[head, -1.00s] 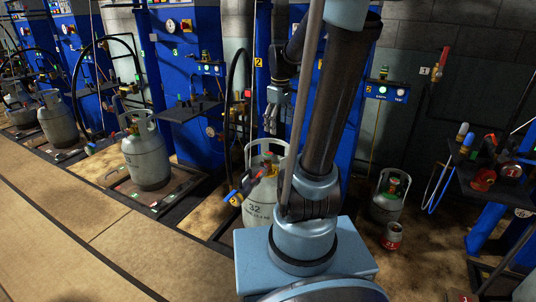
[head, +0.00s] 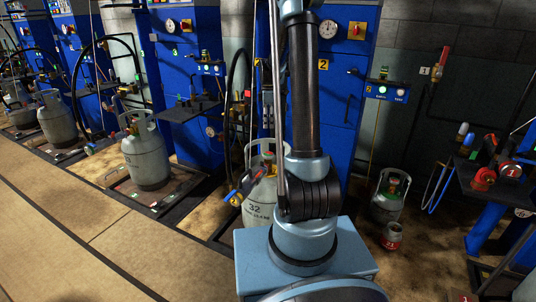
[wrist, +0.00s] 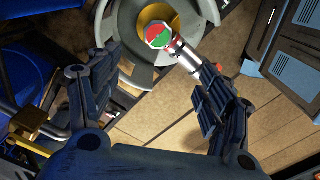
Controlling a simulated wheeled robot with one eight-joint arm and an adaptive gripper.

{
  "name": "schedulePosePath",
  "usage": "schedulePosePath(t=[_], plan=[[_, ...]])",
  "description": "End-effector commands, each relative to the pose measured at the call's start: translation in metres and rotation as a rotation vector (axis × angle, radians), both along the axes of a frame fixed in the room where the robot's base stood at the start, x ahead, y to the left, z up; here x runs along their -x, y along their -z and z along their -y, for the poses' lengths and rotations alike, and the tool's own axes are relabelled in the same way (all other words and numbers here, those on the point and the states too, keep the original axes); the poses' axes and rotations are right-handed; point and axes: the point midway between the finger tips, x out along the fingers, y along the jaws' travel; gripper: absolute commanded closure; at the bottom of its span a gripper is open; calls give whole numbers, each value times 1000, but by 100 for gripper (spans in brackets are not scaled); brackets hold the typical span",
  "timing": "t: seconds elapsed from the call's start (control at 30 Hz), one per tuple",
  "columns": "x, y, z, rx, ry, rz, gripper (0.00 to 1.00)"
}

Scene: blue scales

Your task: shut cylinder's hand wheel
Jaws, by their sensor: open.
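The grey gas cylinder (head: 258,212) marked 32 stands just left of my arm's base in the head view. In the wrist view its round top and collar (wrist: 128,22) show from above. The hand wheel (wrist: 159,36), with a red and green face, sits at the top middle of the wrist view. A silver connector (wrist: 186,58) runs from beside it toward my right finger. My gripper (wrist: 160,66) is open, with its fingers apart and the wheel beyond the tips, between them in the picture. In the head view my gripper is largely hidden behind my arm.
A hose fitting (head: 236,197) with yellow and blue parts is at the cylinder's left. Blue cabinets (head: 345,100) stand close behind. A small cylinder (head: 388,200) and a red-and-white canister (head: 392,236) stand at the right. The floor (head: 70,225) at the front left is clear.

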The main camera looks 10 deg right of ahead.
Motion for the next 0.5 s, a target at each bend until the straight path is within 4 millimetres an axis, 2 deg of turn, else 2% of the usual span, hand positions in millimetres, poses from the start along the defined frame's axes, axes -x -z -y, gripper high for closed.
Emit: schedulePosePath(t=[0.27, 0.5], plan=[[-6, 20, 0, 0, -20, -3, 28], [-6, 60, 0, 0, -19, -2, 28]])
